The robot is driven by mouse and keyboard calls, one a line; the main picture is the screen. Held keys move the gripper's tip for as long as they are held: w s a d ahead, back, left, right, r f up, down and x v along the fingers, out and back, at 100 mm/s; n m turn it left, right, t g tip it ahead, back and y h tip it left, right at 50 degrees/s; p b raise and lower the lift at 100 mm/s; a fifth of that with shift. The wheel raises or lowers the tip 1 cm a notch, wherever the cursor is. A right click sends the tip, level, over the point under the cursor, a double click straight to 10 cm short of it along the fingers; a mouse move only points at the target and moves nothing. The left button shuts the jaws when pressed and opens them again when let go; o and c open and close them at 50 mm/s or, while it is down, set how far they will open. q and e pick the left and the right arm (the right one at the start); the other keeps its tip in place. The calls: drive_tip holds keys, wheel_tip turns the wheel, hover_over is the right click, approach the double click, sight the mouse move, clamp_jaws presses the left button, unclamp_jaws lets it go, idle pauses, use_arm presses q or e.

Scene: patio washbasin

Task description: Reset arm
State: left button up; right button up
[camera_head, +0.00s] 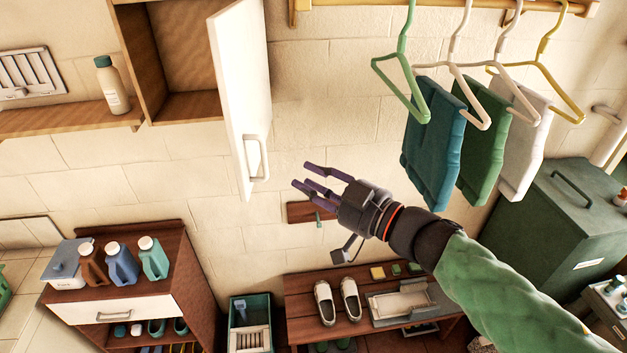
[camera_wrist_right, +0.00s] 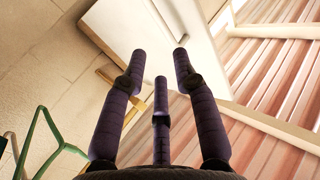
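My right gripper (camera_head: 316,178) is raised in front of the wall, its arm coming in from the lower right. Its three purple fingers are spread and empty; they also show apart in the right wrist view (camera_wrist_right: 160,62). The fingertips are to the right of the open white cabinet door (camera_head: 238,100) and its handle (camera_head: 257,160), with a visible gap in the head view. The door hangs open on the wooden wall cabinet (camera_head: 143,60), whose visible inside looks empty. My left gripper is in neither view.
Hangers with a blue cloth (camera_head: 432,140), a green cloth (camera_head: 482,135) and a white cloth (camera_head: 525,140) hang at upper right. A bench (camera_head: 297,305) with white shoes stands below. A drawer cabinet (camera_head: 118,309) with bottles is at lower left, a green bin (camera_head: 560,220) at right.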

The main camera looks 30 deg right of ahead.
idle(0.4)
